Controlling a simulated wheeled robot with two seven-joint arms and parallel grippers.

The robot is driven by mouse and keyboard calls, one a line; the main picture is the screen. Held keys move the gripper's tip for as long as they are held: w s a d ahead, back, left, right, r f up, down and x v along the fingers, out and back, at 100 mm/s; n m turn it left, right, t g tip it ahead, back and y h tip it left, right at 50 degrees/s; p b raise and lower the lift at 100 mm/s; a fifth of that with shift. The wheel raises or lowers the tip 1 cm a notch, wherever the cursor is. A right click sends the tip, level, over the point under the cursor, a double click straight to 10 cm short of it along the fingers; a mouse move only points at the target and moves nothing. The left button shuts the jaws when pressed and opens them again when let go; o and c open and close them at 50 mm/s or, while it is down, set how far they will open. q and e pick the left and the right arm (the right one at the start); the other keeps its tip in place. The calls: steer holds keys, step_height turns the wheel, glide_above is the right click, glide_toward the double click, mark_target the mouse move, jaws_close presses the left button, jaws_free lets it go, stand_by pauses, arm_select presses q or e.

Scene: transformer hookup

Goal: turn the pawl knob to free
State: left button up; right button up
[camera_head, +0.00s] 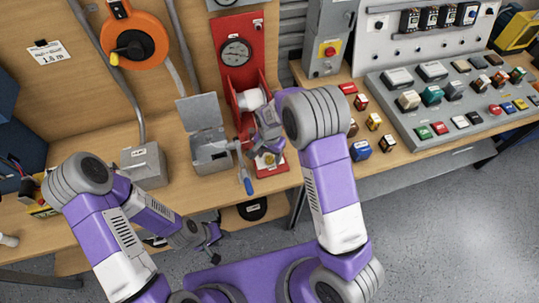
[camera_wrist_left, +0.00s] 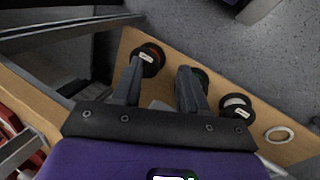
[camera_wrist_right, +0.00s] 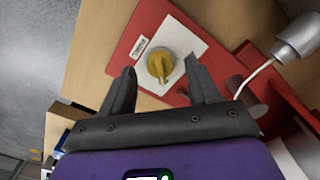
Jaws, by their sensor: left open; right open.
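The pawl knob is a yellow knob (camera_wrist_right: 160,66) on a white plate (camera_wrist_right: 178,32) fixed to a red base. It shows small in the head view (camera_head: 268,158), partly hidden by my right gripper. My right gripper (camera_head: 268,148) is over the red base, pointing down. In the right wrist view its open fingers (camera_wrist_right: 160,70) frame the knob, one to each side; no contact shows, and I cannot tell the remaining gap. My left gripper (camera_head: 212,240) is open and empty below the bench's front edge. In the left wrist view its fingers (camera_wrist_left: 163,70) point toward a lower shelf.
The red stand with a gauge (camera_head: 236,52) and white drum (camera_head: 252,98) rises behind the knob. A blue-handled lever (camera_head: 247,183) and open grey box (camera_head: 210,150) stand left of it. Small coloured blocks (camera_head: 374,121) lie right. Several spools (camera_wrist_left: 148,58) sit on the lower shelf.

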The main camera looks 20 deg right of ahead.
steer(key=shift+f, duration=0.5)
steer(key=shift+c, duration=0.2)
steer(key=c, duration=1)
